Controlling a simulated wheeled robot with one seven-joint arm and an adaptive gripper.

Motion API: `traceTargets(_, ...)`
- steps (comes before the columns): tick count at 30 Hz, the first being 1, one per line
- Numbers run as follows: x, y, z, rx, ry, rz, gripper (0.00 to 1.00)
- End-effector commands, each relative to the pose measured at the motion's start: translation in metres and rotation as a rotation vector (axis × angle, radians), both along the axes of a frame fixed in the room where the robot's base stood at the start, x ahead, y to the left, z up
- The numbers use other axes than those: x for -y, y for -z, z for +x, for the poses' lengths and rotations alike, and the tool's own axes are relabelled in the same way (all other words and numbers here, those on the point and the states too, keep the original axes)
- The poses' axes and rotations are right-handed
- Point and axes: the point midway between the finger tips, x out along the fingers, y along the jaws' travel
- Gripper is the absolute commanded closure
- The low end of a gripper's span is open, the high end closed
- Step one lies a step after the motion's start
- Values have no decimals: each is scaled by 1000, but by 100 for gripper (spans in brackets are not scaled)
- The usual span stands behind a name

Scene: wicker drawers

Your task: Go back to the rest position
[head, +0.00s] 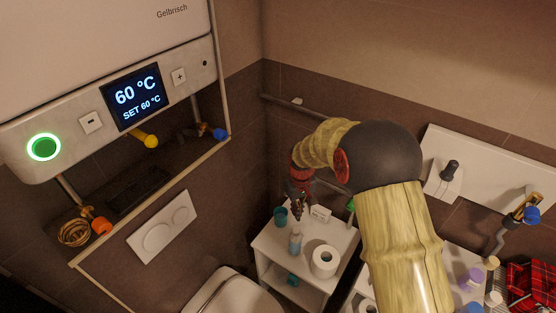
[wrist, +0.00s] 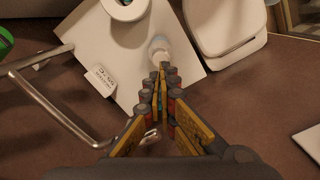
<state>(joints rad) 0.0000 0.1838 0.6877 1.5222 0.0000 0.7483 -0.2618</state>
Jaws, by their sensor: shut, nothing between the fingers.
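My gripper (head: 299,208) is at the end of my bent arm, above the back of a small white shelf unit (head: 268,247). In the wrist view my gripper (wrist: 163,70) has its fingers together, with nothing held. A clear bluish bottle (head: 295,242) stands on the shelf; in the wrist view its top (wrist: 159,46) shows just beyond the fingertips. I cannot tell the exact gap between them.
A metal bar (wrist: 62,112) runs near my gripper. The toilet (head: 232,293) and a water heater (head: 110,70) reading 60 °C are at left.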

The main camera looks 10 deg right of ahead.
Motion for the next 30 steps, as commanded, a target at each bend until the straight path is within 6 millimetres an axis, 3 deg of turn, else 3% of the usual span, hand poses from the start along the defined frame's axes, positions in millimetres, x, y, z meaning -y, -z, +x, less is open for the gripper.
traceTargets(6, 0, 1, -5, -16, 38, 0, 100)
traceTargets(11, 0, 7, -47, -92, 88, -4, 100)
traceTargets(20, 0, -70, -117, -71, 178, -7, 100)
traceTargets(30, 0, -160, -205, 96, 247, 12, 100)
